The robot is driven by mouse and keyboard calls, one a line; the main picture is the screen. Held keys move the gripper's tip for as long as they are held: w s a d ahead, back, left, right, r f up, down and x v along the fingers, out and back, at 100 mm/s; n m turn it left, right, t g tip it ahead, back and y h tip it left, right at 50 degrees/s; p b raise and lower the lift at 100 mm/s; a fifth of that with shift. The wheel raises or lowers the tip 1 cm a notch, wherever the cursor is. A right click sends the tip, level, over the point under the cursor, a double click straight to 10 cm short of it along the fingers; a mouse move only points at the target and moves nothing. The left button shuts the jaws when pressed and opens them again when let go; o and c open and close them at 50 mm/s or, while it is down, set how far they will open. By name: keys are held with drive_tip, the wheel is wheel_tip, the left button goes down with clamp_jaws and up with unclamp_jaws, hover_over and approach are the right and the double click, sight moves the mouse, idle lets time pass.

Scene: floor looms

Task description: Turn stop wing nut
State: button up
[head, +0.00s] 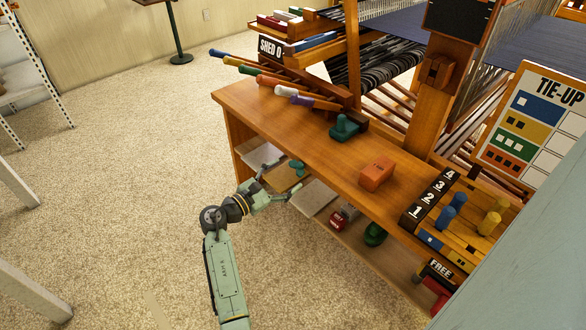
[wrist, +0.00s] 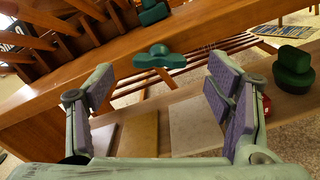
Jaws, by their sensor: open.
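The teal wing nut (wrist: 159,58) has two rounded wings and a raised middle. In the wrist view it sits at the edge of the wooden beam, upper middle, with its wings roughly level. It also shows in the head view (head: 297,168), just below the bench top's front edge. My gripper (head: 281,181) is open and empty, held low in front of the bench. In the wrist view its two purple-padded fingers (wrist: 161,80) stand left and right of the wing nut's line, apart from it. The nut lies beyond the fingers, between them in the picture.
The wooden bench top (head: 300,125) carries coloured-handled levers, a green block (head: 346,127) and an orange block (head: 377,173). A lower shelf holds pale boards (head: 313,197), a red item (head: 338,218) and a dark green knobbed piece (wrist: 293,68).

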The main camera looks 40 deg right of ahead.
sight(294, 169)
drive_tip(key=shift+w+d, duration=0.2)
drive_tip(key=shift+d, duration=1.8)
drive_tip(key=shift+c, duration=0.3)
drive_tip(key=c, duration=1.1)
